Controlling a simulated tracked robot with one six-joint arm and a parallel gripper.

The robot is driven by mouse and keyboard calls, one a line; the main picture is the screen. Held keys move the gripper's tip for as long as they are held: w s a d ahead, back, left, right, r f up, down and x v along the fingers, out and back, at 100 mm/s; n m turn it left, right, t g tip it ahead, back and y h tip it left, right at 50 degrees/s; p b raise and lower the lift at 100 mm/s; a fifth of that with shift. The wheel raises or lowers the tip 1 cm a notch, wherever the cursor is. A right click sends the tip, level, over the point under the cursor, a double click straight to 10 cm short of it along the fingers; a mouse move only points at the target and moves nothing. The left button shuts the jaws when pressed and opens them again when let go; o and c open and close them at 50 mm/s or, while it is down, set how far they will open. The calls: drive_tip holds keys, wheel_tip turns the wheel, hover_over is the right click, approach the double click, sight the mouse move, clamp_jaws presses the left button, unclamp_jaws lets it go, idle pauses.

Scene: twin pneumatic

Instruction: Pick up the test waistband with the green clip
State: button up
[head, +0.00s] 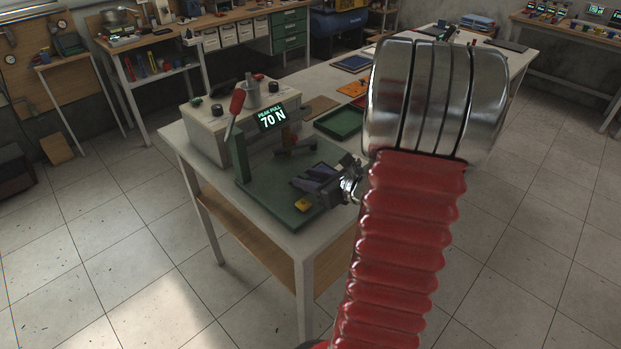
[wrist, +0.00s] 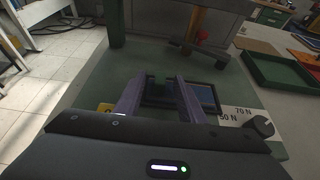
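My gripper (wrist: 162,78) is low over the green base plate (wrist: 82,92) in the wrist view, its two purple fingers apart. In the head view my gripper (head: 325,183) is at the front right of the base plate (head: 262,190), and my red arm hides part of the bench.
A green tray (head: 340,122) is behind. A knob (wrist: 263,127) sits beside 70 N and 50 N labels.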

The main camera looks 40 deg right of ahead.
drive_tip(key=shift+w+f, duration=0.25)
drive_tip(key=shift+w, duration=0.4)
drive_tip(key=shift+c, duration=0.5)
clamp_jaws()
